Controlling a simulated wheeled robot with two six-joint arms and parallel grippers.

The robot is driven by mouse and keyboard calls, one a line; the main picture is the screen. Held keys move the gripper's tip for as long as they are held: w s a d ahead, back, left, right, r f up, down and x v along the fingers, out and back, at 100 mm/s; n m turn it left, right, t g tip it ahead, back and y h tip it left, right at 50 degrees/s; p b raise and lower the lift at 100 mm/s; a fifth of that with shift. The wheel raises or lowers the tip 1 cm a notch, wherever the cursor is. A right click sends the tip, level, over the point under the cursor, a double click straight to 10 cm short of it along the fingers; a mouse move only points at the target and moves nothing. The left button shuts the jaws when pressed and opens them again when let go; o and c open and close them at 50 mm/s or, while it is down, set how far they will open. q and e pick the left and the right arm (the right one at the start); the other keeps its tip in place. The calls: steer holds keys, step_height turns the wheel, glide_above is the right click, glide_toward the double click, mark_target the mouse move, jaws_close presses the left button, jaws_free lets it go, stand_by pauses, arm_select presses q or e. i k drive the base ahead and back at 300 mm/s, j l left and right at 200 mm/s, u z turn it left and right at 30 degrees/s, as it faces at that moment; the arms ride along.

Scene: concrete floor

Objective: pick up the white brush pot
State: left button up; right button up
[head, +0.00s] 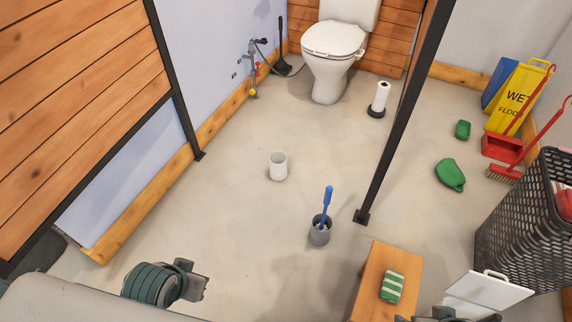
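The white brush pot (278,167) stands upright on the concrete floor near the middle of the head view. It looks empty, with no brush in it. A grey pot (320,234) holding a blue-handled brush (327,201) stands nearer to me and to the right. My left gripper (193,283) is at the lower left, well apart from the white pot; its finger opening is not clear. My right gripper (437,315) is only partly in view at the bottom edge, right of the wooden stool, and its fingers cannot be made out.
A black partition post (400,120) rises right of the pots. A wooden stool (383,262) bears a green-striped sponge (391,287). The toilet (332,50) and paper holder (380,98) stand behind. A dark basket (520,225) is at right. Floor around the white pot is clear.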

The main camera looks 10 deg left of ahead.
mark_target(278, 159)
steer(key=i+j+z, duration=0.1)
steer(key=j+z, duration=0.35)
steer(key=j, duration=0.5)
steer(key=j+z, duration=0.45)
steer(key=j, duration=0.5)
